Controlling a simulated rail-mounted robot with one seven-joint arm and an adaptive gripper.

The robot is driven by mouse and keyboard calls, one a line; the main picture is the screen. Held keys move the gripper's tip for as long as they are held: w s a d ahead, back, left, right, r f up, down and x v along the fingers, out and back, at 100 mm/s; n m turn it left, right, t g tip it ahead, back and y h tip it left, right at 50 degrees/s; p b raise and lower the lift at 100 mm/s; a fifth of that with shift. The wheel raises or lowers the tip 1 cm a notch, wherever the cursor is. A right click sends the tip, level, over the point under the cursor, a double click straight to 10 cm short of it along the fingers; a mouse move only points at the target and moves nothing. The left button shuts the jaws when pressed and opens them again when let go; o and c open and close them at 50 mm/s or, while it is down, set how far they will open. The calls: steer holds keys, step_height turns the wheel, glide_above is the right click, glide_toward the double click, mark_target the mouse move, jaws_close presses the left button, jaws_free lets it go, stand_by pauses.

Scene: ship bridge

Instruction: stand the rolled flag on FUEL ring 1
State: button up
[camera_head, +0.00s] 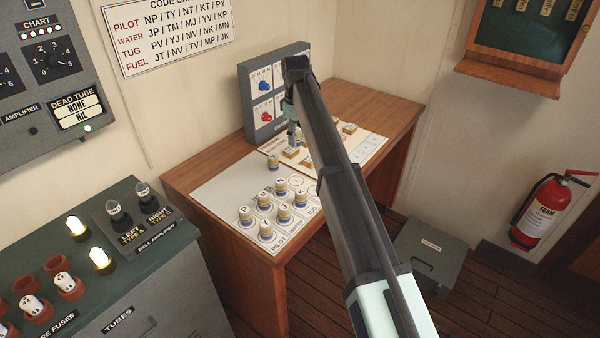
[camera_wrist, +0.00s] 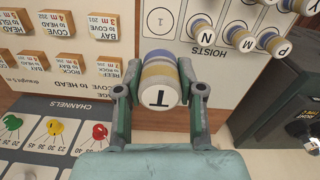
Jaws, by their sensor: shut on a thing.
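My gripper (camera_wrist: 160,92) is shut on a rolled flag (camera_wrist: 158,72), cream with blue and yellow bands and a T on its top. The flag is upright near the seam between the hoist board (camera_head: 222,188) and the tan block board. In the head view it shows below my wrist (camera_head: 273,162). I cannot tell whether its base touches the board. An empty ring (camera_head: 297,181) lies at the right end of the back row, beyond the TUG column, partly beside my arm. The FUEL label and the other ring of that column are hidden behind my arm.
Several rolled flags (camera_head: 264,201) stand in two rows on the PILOT, WATER and TUG rings. Lettered wooden blocks (camera_wrist: 106,68) lie beside the held flag. The upright channels panel (camera_head: 262,100) stands close behind. The back-left of the hoist board is clear.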

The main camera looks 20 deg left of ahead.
mark_target(297, 180)
step_height(297, 180, down, 15)
steer(key=p, duration=0.3)
steer(key=shift+f, duration=0.2)
steer(key=shift+f, duration=0.2)
steer(key=o, duration=1)
steer(key=shift+r, duration=0.1)
step_height(297, 180, up, 12)
steer(key=shift+r+b, duration=0.15)
steer(key=shift+b, duration=1.1)
